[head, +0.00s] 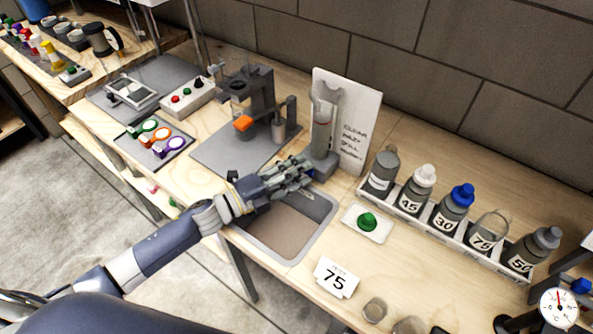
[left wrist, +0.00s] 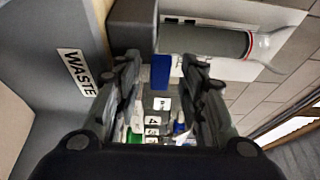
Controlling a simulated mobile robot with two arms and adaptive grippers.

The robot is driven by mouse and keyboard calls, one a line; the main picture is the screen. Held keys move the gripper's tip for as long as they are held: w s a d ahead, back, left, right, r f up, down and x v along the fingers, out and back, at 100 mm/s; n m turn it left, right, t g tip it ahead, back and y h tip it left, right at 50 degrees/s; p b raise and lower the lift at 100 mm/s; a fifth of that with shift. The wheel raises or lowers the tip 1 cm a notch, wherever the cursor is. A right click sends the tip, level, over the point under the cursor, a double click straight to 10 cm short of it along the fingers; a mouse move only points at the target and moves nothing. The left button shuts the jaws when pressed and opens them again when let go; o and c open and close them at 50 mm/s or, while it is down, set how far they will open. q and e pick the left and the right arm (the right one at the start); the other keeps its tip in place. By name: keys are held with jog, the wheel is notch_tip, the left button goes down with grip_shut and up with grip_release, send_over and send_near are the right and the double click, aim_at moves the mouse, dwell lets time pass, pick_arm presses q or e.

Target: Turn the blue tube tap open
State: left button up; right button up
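The blue tube tap (left wrist: 160,72) is a small blue block beside the grey base (left wrist: 132,25) of the clear tube (left wrist: 205,42). In the head view the tube (head: 323,125) stands upright before a white card (head: 352,120), and the tap is hidden by my left gripper (head: 306,170). That gripper reaches over the sink to the tube's base. In the left wrist view its fingers (left wrist: 160,68) are apart, with the tap between the tips and a visible gap on each side. My right gripper is not in view.
A sink (head: 290,235) labelled WASTE lies under my left gripper. A white rack (head: 455,237) of numbered bottles and a green button (head: 367,222) stand to the right. A stand with an orange part (head: 243,123) is to the left.

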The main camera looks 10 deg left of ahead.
pick_arm(q)
jog(key=shift+c, duration=0.6)
grip_shut()
jog(key=shift+s+d+n+t+y, duration=0.1)
jog(key=shift+n+t+y, duration=0.2)
jog(key=shift+y, duration=0.1)
jog(key=n+t+y+b, duration=0.1)
jog(key=n+y, duration=0.1)
jog(key=y, duration=0.1)
jog(key=n+t+y+b, duration=0.1)
jog(key=n+t+y, duration=0.1)
jog(key=y, duration=0.1)
jog(key=d+n+t+y+b, duration=0.1)
jog(key=n+y, duration=0.2)
jog(key=shift+s+d+y, duration=0.1)
jog(key=shift+s+y, duration=0.2)
jog(key=shift+y, duration=0.1)
